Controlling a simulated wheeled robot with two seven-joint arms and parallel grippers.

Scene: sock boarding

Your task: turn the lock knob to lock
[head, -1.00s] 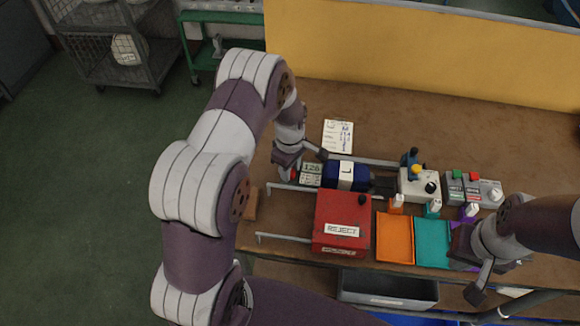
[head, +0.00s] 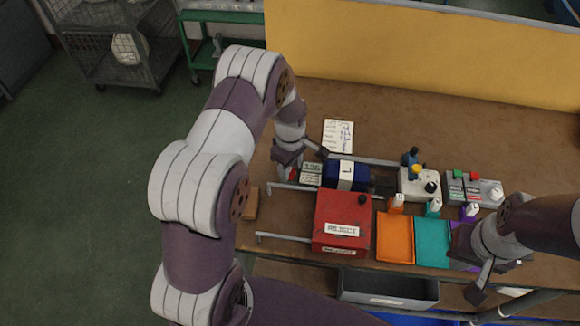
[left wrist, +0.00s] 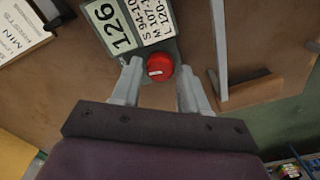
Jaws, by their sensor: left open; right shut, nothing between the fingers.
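The red lock knob (left wrist: 160,65) has a short white mark across its face. It sits at the end of a grey plate (left wrist: 140,28) with a "126" display and a size card. In the left wrist view it is between the tips of my open left gripper (left wrist: 160,88), with a gap on each side. My right gripper (head: 477,287) is shut and empty at the table's front right edge.
A blue block labelled L (head: 345,175) stands right of the "126" unit. Metal bars, a red REJECT box (head: 342,222), orange (head: 395,240) and teal trays (head: 432,243), and a white control box (head: 419,187) are nearby.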

